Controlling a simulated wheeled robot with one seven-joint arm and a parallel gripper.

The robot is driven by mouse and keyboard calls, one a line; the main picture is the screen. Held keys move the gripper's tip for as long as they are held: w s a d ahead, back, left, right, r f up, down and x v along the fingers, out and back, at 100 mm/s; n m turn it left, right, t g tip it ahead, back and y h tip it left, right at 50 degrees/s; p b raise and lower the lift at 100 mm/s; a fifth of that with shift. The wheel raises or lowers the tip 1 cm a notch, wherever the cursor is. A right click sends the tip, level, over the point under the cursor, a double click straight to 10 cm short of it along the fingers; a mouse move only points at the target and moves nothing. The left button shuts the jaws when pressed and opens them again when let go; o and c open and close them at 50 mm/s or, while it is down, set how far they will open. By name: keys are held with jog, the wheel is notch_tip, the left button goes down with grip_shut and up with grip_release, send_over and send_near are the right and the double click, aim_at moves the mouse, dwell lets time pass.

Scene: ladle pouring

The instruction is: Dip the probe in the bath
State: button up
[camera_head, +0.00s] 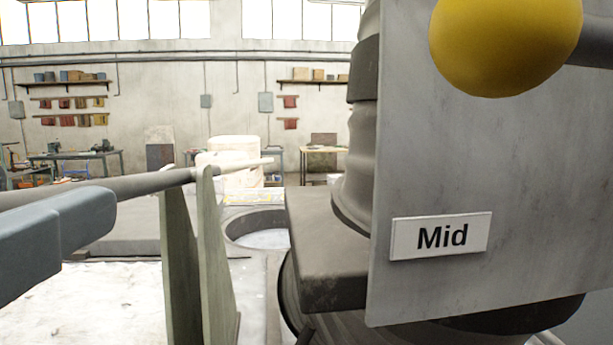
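A long probe (140,184) reaches in from the left edge. It is a grey rod with a thinner pale tip pointing right. It lies across the top of a greenish upright stand (215,260) with two plates. A blue-grey block (55,235) lies in front of the rod at the left edge; I cannot tell whether it is the probe's handle. Behind the stand is a round opening with a rim (232,232) and a pale surface inside, possibly the bath. It is partly hidden by the stand and a dark block. I make out no gripper.
A grey panel (440,150) with a "Mid" label (441,236) and a yellow ball knob (505,45) fills the right side, close by. Workbenches (75,160) and shelves line the far wall.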

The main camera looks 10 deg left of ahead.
grip_shut()
jog(key=w+r+g+p, duration=0.1)
jog(key=r, duration=0.1)
jog(key=w+r+g+p, duration=0.1)
jog(key=r+g+p, duration=0.1)
jog(key=r, duration=0.1)
jog(key=w+r+g+p, duration=0.1)
jog(key=r+p, duration=0.1)
jog(key=r, duration=0.1)
jog(key=shift+a+r+g, duration=0.15)
jog(key=shift+r+g, duration=0.05)
jog(key=shift+g, duration=0.1)
jog(key=shift+w+r+g+p, duration=0.25)
jog(key=shift+r+g+p, duration=0.1)
jog(key=shift+g+p, duration=0.05)
jog(key=shift+o, duration=1.4)
grip_release()
jog(key=b+v, duration=0.1)
jog(key=v, duration=0.6)
jog(key=shift+s+b, duration=0.3)
jog(key=shift+b, duration=0.1)
